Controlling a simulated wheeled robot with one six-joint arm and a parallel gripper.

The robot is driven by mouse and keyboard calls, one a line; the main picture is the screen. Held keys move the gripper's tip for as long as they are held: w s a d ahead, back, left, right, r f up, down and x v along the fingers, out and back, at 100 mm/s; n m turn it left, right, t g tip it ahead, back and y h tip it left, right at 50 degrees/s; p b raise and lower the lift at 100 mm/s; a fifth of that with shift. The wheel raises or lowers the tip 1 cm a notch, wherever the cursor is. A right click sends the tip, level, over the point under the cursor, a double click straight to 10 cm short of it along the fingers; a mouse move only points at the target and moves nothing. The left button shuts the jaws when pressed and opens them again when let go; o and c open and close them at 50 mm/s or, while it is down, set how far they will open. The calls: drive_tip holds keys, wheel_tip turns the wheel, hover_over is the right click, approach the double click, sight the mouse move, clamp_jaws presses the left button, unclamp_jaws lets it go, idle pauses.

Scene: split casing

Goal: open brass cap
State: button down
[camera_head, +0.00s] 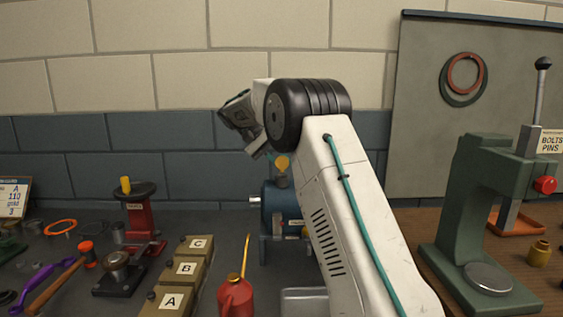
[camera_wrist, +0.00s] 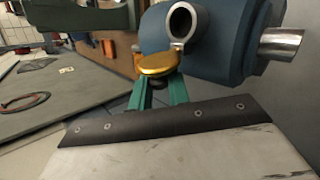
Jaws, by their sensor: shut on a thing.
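The brass cap (camera_wrist: 158,65) is a round gold disc, seen beside the open ring-shaped port (camera_wrist: 183,22) of the blue casing (camera_wrist: 222,45) in the wrist view. The port's dark bore shows uncovered. The cap lies close to the port's rim; I cannot tell whether they touch or are hinged. My gripper (camera_wrist: 158,92), with green fingers, is shut on the cap. In the head view the cap (camera_head: 282,163) stands tilted above the top of the casing (camera_head: 284,203). My gripper (camera_head: 268,152) reaches it from the upper left. My arm hides the casing's right part.
A red oil can (camera_head: 236,296) and yellowish blocks marked A, B and C (camera_head: 183,268) stand in front and left of the casing. A metal tray (camera_head: 304,300) lies in front. A green press (camera_head: 466,200) stands at right. The wall is close behind.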

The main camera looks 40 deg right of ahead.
drive_tip(key=c, duration=1.4)
unclamp_jaws()
